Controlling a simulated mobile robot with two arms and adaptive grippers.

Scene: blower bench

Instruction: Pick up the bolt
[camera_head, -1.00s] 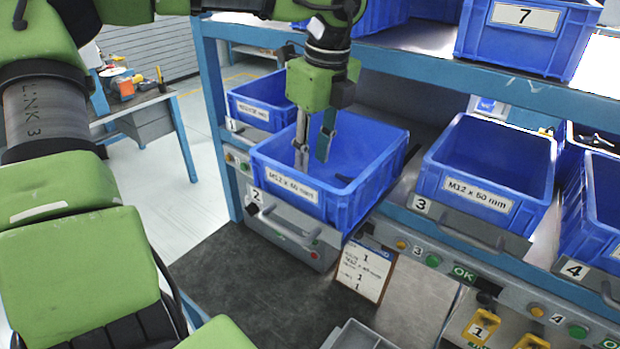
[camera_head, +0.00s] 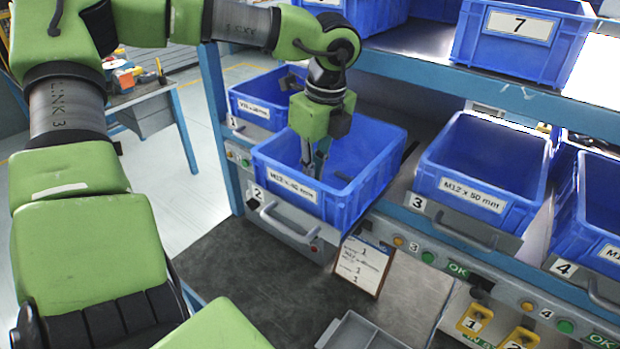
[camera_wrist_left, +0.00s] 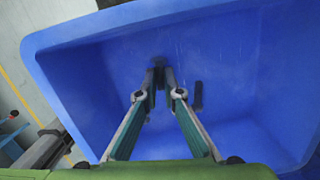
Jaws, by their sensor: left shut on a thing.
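My left gripper (camera_head: 314,168) reaches down into the blue bin (camera_head: 352,205) labelled M12 x 40 mm, at place 2. In the left wrist view its fingers (camera_wrist_left: 159,90) close together on a small dark bolt (camera_wrist_left: 158,72), mostly hidden between the tips. Another dark bolt (camera_wrist_left: 197,95) lies apart on the bin floor, just right of the fingers. My right gripper is not in view.
Blue bins stand on both sides: bin 1 (camera_head: 240,112) at left and the M12 x 50 mm bin (camera_head: 470,198) at right. The shelf edge (camera_head: 420,65) runs close behind my left wrist. A grey tray (camera_head: 345,330) and job card (camera_head: 362,265) sit in front.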

